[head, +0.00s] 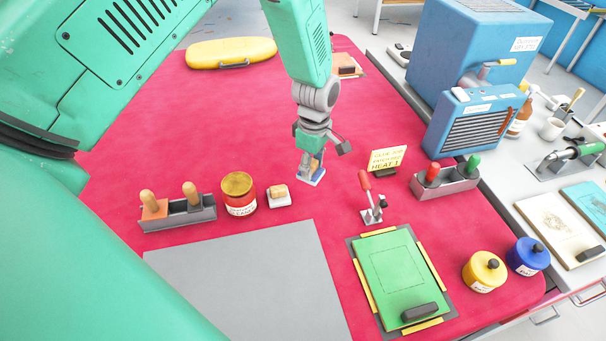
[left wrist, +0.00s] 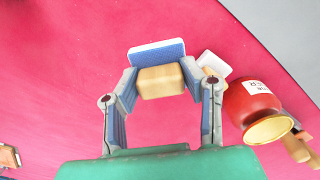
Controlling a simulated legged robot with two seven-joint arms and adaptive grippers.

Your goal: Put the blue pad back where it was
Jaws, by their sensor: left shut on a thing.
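The blue pad (left wrist: 157,53) is a flat blue and white plate with a wooden block handle (left wrist: 162,82). My left gripper (left wrist: 161,84) is shut on this handle, one finger on each side. In the head view my left gripper (head: 311,158) points down over the red mat, with part of the pad (head: 312,180) showing below it. I cannot tell whether the pad touches the mat. A grey rack (head: 180,217) at the left holds an orange block (head: 154,210) with a wooden handle and another wooden handle (head: 190,190). My right gripper is not in view.
A red jar (head: 240,204) and a white pad with wooden top (head: 278,198) stand beside the rack. A grey sheet (head: 240,290) and a green board (head: 385,275) lie in front. A red-handled clamp (head: 374,215) and heat sign (head: 388,158) stand to the right. The mat behind is mostly clear.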

